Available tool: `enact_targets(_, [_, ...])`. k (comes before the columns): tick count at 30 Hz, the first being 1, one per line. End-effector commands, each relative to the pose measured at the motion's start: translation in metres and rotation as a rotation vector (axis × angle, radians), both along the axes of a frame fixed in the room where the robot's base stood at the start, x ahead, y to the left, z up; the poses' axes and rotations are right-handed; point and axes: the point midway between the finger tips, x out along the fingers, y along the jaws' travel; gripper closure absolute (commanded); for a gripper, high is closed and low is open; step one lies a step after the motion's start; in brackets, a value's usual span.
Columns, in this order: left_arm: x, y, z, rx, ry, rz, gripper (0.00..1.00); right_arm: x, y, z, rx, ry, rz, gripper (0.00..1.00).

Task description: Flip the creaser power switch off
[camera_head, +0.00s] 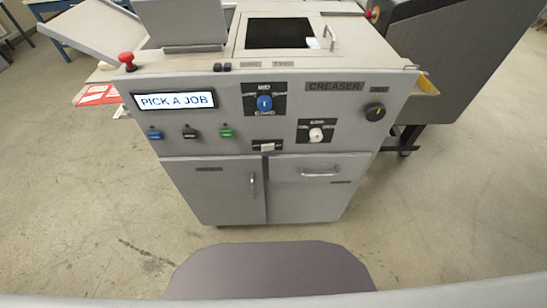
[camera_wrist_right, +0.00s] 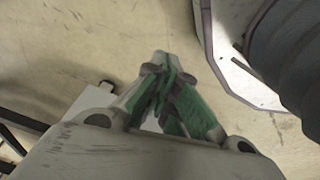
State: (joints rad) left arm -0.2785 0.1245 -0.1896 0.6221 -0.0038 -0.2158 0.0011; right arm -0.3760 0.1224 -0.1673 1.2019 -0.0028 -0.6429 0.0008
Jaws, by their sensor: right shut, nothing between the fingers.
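The grey creaser (camera_head: 305,190) stands in front of me in the head view, with a "CREASER" label on its front panel. The panel carries a blue knob (camera_head: 264,103), a white knob (camera_head: 316,134), a black knob with a yellow mark (camera_head: 376,110) and a small pale switch on a dark plate (camera_head: 267,147). The labels are too small to read, so I cannot tell which is the power switch or its position. In the right wrist view my right gripper (camera_wrist_right: 161,60) is shut and empty, above bare floor. Neither gripper shows in the head view.
The display (camera_head: 174,100) reads "PICK A JOB". A red button (camera_head: 126,59) sits at the panel's upper left, and blue, black and green buttons (camera_head: 226,133) are below the display. Two cabinet doors with handles are below. A dark machine (camera_head: 450,60) stands at right. The floor between is clear.

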Motion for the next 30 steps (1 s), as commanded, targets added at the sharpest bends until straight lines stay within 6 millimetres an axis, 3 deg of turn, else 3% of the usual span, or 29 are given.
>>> enact_targets(11, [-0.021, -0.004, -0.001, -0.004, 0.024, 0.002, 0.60, 0.042, 0.014, 0.060, 0.010, -0.026, -0.005, 1.00])
enact_targets(20, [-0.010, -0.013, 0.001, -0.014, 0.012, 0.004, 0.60, 0.069, 0.022, 0.113, 0.016, -0.044, -0.009, 1.00])
enact_targets(30, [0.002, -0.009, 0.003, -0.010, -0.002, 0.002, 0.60, 0.092, 0.029, 0.179, 0.019, -0.074, -0.008, 1.00])
